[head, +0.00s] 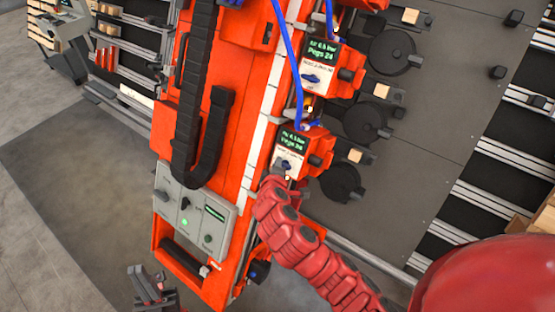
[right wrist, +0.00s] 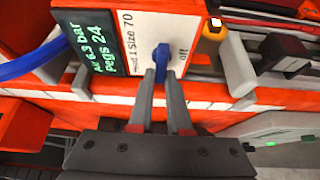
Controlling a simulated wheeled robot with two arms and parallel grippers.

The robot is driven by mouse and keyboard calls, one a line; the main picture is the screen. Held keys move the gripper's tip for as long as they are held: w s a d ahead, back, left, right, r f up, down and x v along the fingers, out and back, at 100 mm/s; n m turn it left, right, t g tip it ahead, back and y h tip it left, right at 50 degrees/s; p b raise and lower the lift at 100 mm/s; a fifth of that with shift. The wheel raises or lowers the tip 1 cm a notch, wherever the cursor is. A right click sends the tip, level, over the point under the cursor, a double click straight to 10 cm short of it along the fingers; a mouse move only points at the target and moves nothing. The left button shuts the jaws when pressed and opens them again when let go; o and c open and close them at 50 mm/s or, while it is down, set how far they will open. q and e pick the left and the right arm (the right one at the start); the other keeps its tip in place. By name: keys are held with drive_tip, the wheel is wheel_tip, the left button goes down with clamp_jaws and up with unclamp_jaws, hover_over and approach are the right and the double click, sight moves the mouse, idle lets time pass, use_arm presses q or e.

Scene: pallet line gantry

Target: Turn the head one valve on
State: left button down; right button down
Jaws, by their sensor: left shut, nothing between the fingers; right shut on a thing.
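The head one valve (right wrist: 161,54) is a small blue handle on a white label plate reading "Head 1 size 70". The word "off" is printed to the right of the handle. My right gripper (right wrist: 163,82) is shut on the handle, one finger at each side of it. In the head view the valve (head: 286,165) sits on the lower orange head unit, with my red right arm reaching up to it; the fingers are hard to make out there. My left gripper (head: 150,275) is shut and empty at the lower left, away from the unit.
A second head unit (head: 318,80) with a similar blue valve is above. Blue hoses (head: 290,55) run down beside the units. A grey control panel (head: 195,222) with a green light is at lower left. Round black discs (head: 365,122) lie to the right.

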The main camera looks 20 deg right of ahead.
idle(0.6)
drive_tip(key=c, duration=0.9)
unclamp_jaws()
drive_tip(key=shift+o, duration=0.2)
drive_tip(key=p+v, duration=0.8)
drive_tip(key=v, duration=0.9)
drive_tip(key=shift+r, duration=0.25)
drive_tip(key=shift+s, duration=0.1)
